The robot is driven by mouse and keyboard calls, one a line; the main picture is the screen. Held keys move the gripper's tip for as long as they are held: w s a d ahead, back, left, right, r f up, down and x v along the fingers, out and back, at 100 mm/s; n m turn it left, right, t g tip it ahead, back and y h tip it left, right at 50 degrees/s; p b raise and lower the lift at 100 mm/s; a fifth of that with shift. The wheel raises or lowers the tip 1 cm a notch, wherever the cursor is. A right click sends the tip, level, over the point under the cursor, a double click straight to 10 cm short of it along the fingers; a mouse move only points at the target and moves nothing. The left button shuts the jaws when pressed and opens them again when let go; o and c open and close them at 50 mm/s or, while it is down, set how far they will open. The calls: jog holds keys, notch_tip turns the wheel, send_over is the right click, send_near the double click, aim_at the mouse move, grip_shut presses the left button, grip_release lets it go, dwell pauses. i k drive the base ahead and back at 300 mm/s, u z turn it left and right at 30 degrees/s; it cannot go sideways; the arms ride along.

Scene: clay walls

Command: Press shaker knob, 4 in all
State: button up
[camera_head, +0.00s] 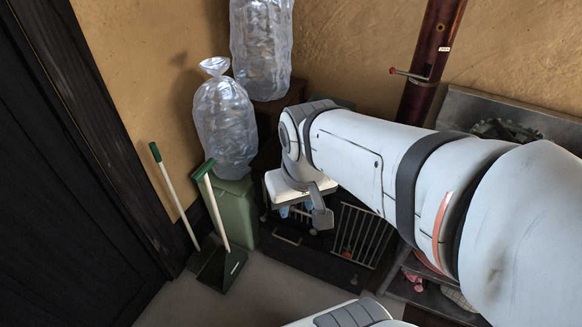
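No thing that I can surely name as the shaker knob shows. A dark low unit with a barred front (362,234) stands on the floor below my arm, partly hidden by it. A small rod with a red end (408,75) sticks out from a dark red-brown post (432,60) at the back wall. My white arm reaches in from the right. My gripper (309,212) points down in front of the barred unit, and I see nothing held in it. Its fingers show too poorly to tell whether they are open.
Clear bags of bottles (225,125) stand on a green bin (239,207) and on a stack behind. A broom and a green dustpan (220,268) lean at the left. A metal counter (470,108) is at the right. Grey floor is clear at the front left.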

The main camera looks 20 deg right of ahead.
aim_at(347, 255)
jog(key=u, duration=0.25)
jog(key=k, duration=0.8)
jog(key=u, duration=0.45)
